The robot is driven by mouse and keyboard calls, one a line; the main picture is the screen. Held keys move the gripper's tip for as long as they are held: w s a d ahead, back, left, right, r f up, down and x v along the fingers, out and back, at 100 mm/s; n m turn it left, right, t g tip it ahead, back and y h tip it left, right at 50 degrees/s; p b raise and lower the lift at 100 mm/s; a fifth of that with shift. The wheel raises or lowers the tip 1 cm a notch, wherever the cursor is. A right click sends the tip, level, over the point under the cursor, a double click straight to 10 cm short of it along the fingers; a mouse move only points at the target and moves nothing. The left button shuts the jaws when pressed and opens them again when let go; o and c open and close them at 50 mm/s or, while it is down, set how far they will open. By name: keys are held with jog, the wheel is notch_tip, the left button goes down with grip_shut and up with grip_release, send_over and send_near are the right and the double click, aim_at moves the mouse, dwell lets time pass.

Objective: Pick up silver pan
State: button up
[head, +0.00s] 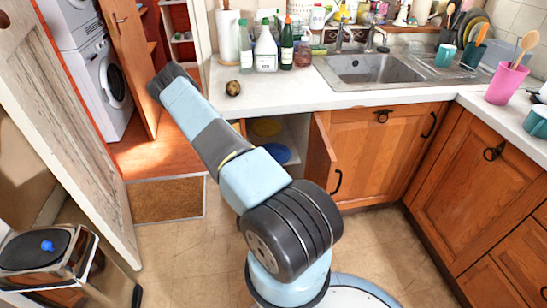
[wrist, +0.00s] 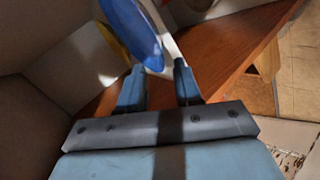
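I cannot pick out a silver pan with certainty in either view. In the wrist view my gripper (wrist: 159,68) has its two blue fingers apart, with a gap between them and nothing held. A blue round thing (wrist: 133,28) is just beyond the fingertips, with a yellow one (wrist: 113,42) behind it. A pale narrow strip (wrist: 165,38) stands beside the blue thing; I cannot tell what it is. My gripper does not show there.
The cupboard door (head: 320,155) stands open below the worktop (head: 290,90). Bottles (head: 266,48), a sink (head: 375,69) and a pink cup (head: 505,83) are above. A metal bin (head: 45,250) stands at lower left. The floor (head: 385,245) before the cupboards is clear.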

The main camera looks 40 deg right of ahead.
jog(key=x, duration=0.6)
dwell(0.3)
grip_shut()
dwell(0.4)
